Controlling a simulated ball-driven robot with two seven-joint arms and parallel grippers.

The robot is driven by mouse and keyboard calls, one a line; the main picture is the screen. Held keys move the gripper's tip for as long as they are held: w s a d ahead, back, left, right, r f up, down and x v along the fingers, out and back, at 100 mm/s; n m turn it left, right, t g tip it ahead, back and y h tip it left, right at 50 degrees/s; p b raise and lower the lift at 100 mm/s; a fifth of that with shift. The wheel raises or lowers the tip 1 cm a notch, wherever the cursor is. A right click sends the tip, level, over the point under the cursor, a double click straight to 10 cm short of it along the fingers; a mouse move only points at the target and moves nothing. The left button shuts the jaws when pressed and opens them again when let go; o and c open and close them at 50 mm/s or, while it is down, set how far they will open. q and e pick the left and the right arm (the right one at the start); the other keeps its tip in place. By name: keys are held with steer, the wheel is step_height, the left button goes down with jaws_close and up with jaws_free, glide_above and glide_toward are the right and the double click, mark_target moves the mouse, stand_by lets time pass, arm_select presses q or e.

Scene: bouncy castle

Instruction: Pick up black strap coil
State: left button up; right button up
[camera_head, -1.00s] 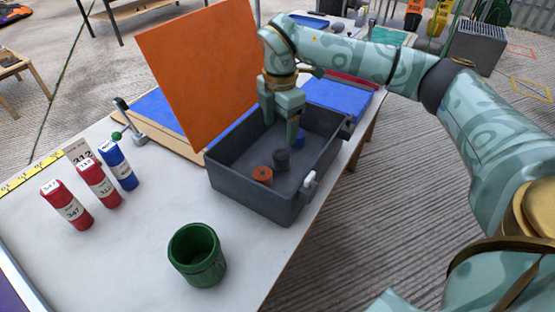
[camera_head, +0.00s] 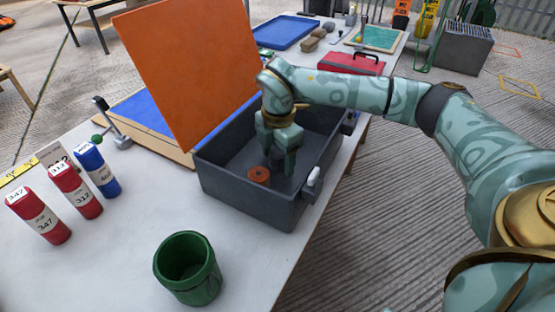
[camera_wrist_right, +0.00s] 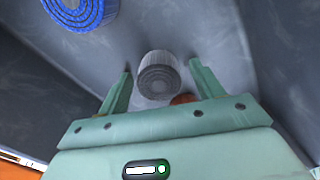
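The black strap coil (camera_wrist_right: 158,76) is a dark grey roll on the floor of the grey box (camera_head: 252,202). In the right wrist view it sits between the two spread fingertips, with a gap on each side. My right gripper (camera_head: 278,162) is open, pointing down inside the box, and hides most of the coil in the head view. An orange coil (camera_head: 259,175) lies just in front of the gripper; its edge shows in the right wrist view (camera_wrist_right: 183,99). A blue coil (camera_wrist_right: 80,11) shows at the top left of the right wrist view. My left gripper is not in view.
The box's raised orange lid (camera_head: 185,70) stands behind and left of the gripper. The box walls surround it closely.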

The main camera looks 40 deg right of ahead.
mark_target(277, 153)
steer(key=c, duration=0.9)
